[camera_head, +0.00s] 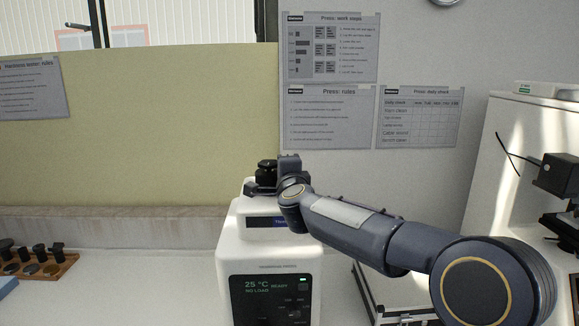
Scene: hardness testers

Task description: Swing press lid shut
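The white press (269,262) stands on the counter at the lower centre. Its dark front panel reads 25 °C, READY, NO LOAD. A black knob (266,166) shows at the top of the press. My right arm comes in from the lower right, and its gripper (262,187) is at the top of the press, right by the knob. The arm and gripper cover part of the press top, so I cannot tell how far the lid is open. The fingertips are too small and dark to tell open from shut. My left gripper is not in view.
A wooden rack (40,271) with several black-handled pieces stands at the far left, with a blue item (7,287) before it. The counter (150,290) between rack and press is clear. A white case with black equipment (560,177) stands at the right.

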